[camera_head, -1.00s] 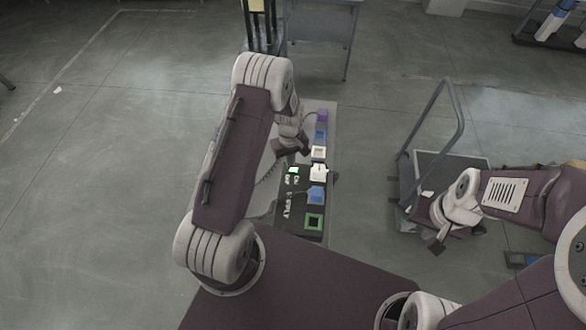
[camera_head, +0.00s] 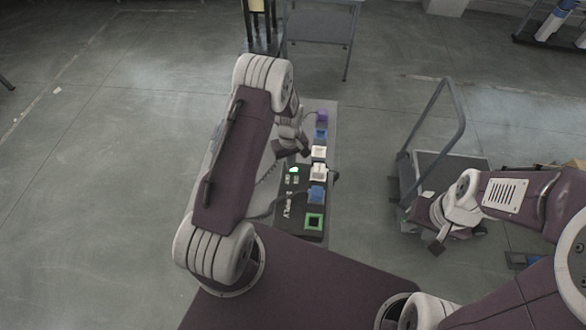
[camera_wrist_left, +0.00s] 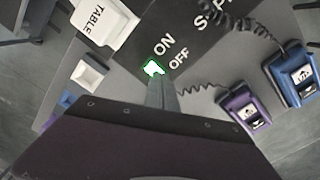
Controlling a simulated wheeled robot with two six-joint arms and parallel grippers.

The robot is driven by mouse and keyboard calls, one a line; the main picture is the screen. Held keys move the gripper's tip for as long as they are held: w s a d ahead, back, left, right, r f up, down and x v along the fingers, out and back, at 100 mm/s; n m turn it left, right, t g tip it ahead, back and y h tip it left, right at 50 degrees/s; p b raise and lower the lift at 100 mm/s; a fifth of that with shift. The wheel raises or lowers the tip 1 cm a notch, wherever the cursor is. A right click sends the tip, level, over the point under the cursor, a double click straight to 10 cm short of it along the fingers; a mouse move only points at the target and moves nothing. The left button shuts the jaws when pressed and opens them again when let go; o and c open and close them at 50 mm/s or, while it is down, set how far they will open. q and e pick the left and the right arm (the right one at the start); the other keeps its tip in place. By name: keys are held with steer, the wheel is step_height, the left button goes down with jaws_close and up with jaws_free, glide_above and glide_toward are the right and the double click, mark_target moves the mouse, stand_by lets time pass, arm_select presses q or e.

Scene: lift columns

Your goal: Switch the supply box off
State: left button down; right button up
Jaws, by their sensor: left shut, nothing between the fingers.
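The supply box (camera_head: 290,222) is a dark panel with white lettering on the narrow table, right of my left arm; it also shows in the left wrist view (camera_wrist_left: 205,42). Its switch (camera_head: 293,170) is a small white piece edged in glowing green. In the left wrist view the switch (camera_wrist_left: 154,68) lies beside the ON and OFF lettering, nearer ON. My left gripper (camera_head: 300,148) is shut and empty. Its fingertips (camera_wrist_left: 162,88) are close by the switch; I cannot tell whether they touch. My right gripper (camera_head: 438,232) hangs by the cart, its jaws unclear.
Blue, white and purple blocks and a green-framed socket (camera_head: 314,221) line the table's right side. A cart (camera_head: 450,165) stands right.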

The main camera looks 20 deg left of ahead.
arm_select(q)
steer(key=shift+f+b, duration=0.3)
steer(key=shift+f, duration=0.15)
step_height(320, 180, up, 7)
steer(key=p, duration=0.5)
steer(key=shift+r+p, duration=0.1)
steer(key=shift+p, duration=0.25)
